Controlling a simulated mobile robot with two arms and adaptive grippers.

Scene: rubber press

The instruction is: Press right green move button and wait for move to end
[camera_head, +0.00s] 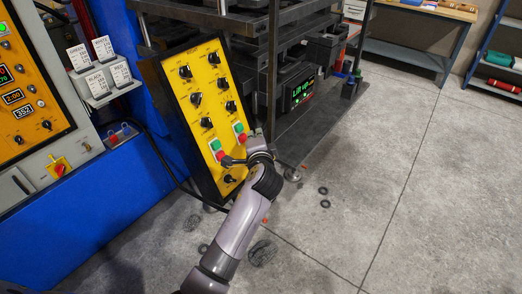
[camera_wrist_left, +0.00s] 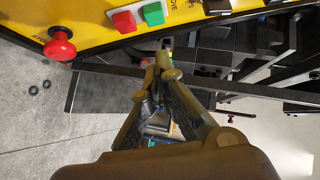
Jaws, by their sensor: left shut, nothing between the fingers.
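A yellow control panel (camera_head: 198,88) leans upright in the head view, with black knobs and two pairs of green and red buttons low on it. The right green button (camera_head: 238,127) sits above the right red button (camera_head: 243,137). The left green button (camera_head: 215,145) is lower left. My left gripper (camera_head: 227,161) is shut and empty, below the right pair and near the left red button. In the wrist view, its closed fingers (camera_wrist_left: 164,66) are apart from a green button (camera_wrist_left: 154,13) and a red button (camera_wrist_left: 123,21). My right gripper is not in view.
A red mushroom button (camera_wrist_left: 59,47) is on the panel in the wrist view. A lit display (camera_head: 300,91) with green text is on the dark press frame (camera_head: 272,60). The floor at right is mostly clear.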

